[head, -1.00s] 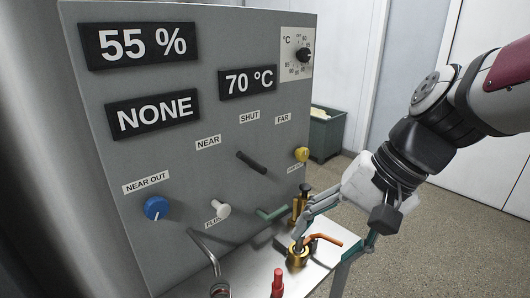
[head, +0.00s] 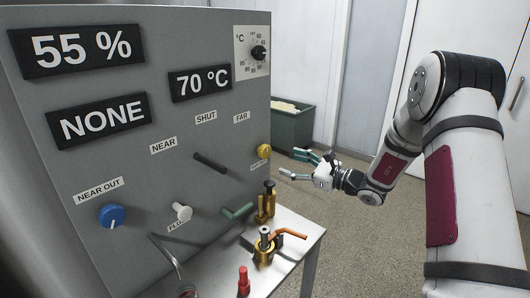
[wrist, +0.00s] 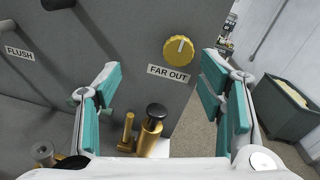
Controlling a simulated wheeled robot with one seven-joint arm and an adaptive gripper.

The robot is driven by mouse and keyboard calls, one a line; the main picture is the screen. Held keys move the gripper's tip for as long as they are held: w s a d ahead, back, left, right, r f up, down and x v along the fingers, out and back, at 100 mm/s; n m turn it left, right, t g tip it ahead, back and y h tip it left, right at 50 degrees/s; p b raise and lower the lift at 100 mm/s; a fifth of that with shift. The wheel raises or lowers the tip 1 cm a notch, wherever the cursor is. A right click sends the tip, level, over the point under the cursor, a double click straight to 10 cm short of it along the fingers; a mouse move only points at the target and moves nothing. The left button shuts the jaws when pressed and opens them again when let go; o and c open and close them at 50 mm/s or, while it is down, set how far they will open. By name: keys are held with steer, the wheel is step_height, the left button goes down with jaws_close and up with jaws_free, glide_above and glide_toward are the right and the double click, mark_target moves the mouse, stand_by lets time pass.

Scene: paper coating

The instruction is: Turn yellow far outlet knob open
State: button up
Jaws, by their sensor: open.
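The yellow far outlet knob (head: 264,151) sits near the right edge of the grey panel. In the wrist view the yellow knob (wrist: 178,51) has a pale pointer line and stands above the FAR OUT label (wrist: 168,73). My gripper (head: 300,165) is open and empty, to the right of the knob and apart from it. In the wrist view my gripper's teal-padded fingers (wrist: 160,95) are spread wide, with the knob ahead between and beyond them.
A brass fitting with a black cap (head: 267,200) stands below the knob. A brass valve with an orange handle (head: 265,245) and a red-topped item (head: 244,282) are on the steel table (head: 300,265). A green bin (head: 290,128) stands behind. Floor at right is clear.

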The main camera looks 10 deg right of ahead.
mark_target(267, 152)
steer(key=shift+m+t+h, duration=0.4)
steer(key=shift+m+t, duration=0.2)
steer(key=shift+m, duration=0.2)
steer(key=x, duration=0.4)
steer(key=w+d+f+x, duration=0.1)
steer(key=x, duration=0.4)
steer(key=d+x, duration=0.1)
steer(key=x, duration=0.3)
steer(key=shift+w+a+f, duration=0.15)
steer(key=shift+w+f, duration=0.15)
steer(key=shift+w, duration=0.1)
steer(key=c, duration=1.1)
